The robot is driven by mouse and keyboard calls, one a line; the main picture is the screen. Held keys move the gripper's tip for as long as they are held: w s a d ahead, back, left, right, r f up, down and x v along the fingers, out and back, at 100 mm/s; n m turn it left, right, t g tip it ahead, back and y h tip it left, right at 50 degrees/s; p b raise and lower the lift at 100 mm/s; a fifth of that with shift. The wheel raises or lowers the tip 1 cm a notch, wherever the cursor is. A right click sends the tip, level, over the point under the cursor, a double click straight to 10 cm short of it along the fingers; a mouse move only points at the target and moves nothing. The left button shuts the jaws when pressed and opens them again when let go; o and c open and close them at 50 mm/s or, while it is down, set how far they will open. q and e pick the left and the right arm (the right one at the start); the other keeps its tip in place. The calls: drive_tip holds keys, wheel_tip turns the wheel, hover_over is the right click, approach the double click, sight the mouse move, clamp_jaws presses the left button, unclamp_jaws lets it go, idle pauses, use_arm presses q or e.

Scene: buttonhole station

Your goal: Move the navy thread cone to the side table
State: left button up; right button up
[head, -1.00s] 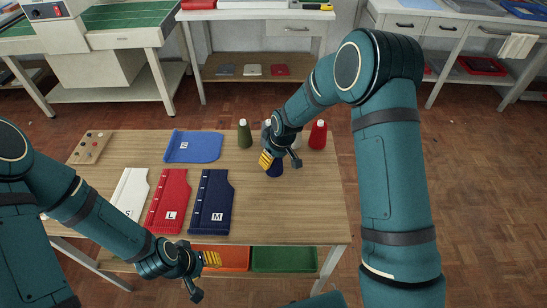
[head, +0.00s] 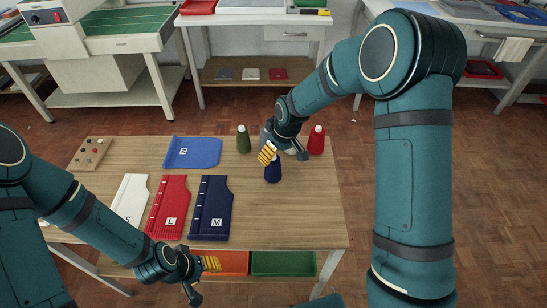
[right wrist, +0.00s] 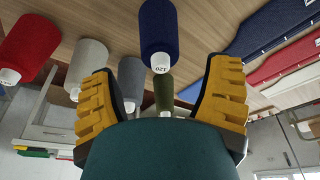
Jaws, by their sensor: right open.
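The navy thread cone (head: 273,174) stands upright on the wooden table (head: 300,215), below my right gripper (head: 268,153) in the head view. In the right wrist view the navy cone (right wrist: 158,30) lies beyond the fingertips, lined up with the gap between them. My right gripper (right wrist: 160,100) is open and empty, its yellow-padded fingers wide apart. It partly hides the cones behind it in the head view. My left gripper (head: 205,278) is over the front edge of the table, its fingers apart and nothing seen between them. I cannot tell which table is the side table.
A green cone (head: 243,139) and a red cone (head: 317,140) stand near the navy one; white (right wrist: 88,62) and grey (right wrist: 131,80) cones are close too. Blue (head: 193,152), red (head: 168,205) and navy (head: 211,205) folded pieces lie left. A white table (head: 255,17) stands behind.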

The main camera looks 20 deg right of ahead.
drive_tip(key=shift+p+v, duration=0.3)
drive_tip(key=shift+v, duration=2)
drive_tip(key=shift+s, duration=0.1)
